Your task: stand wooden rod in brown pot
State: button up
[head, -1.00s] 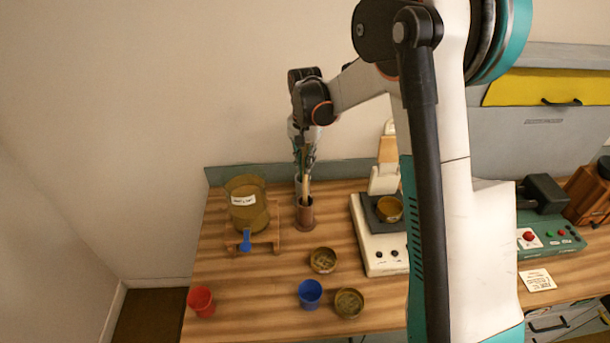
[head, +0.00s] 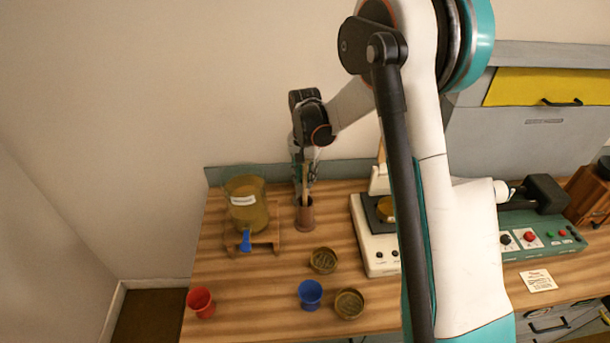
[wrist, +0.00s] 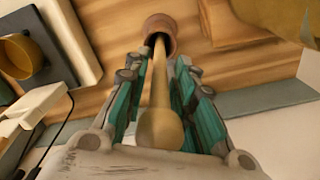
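The wooden rod (head: 305,188) stands with its lower end inside the mouth of the brown pot (head: 304,215) near the back of the table. In the wrist view the rod (wrist: 158,95) runs from its thick rounded near end down into the dark opening of the pot (wrist: 161,27). My gripper (wrist: 161,68) is around the rod, one teal-padded finger on each side. Gaps show between the rod and the fingers, so it looks open. In the head view my gripper (head: 304,170) is above the pot. The rod's bottom is hidden inside the pot.
Left of the pot is an amber container (head: 245,215) with a blue tap on a wooden stand. A white device (head: 378,250) stands to the right. A blue cup (head: 310,294), a red cup (head: 201,302) and two small bowls (head: 323,260) are in front.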

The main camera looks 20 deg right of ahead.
jog(key=shift+r, duration=0.1)
notch_tip(320, 180, up, 12)
jog(key=shift+f+p, duration=0.25)
jog(key=shift+p, duration=0.1)
jog(key=shift+s+r, duration=0.2)
jog(key=shift+r, duration=0.4)
jog(key=s+r+n+t, duration=0.3)
jog(key=s+r, duration=0.2)
jog(key=s, duration=0.6)
jog(key=s+r+n+t, duration=0.2)
jog(key=s+r, duration=0.4)
jog(key=s, duration=0.5)
jog(key=s+f+n+t, duration=0.2)
jog(key=s+f, duration=0.1)
jog(key=s, duration=0.5)
jog(key=shift+n, duration=0.3)
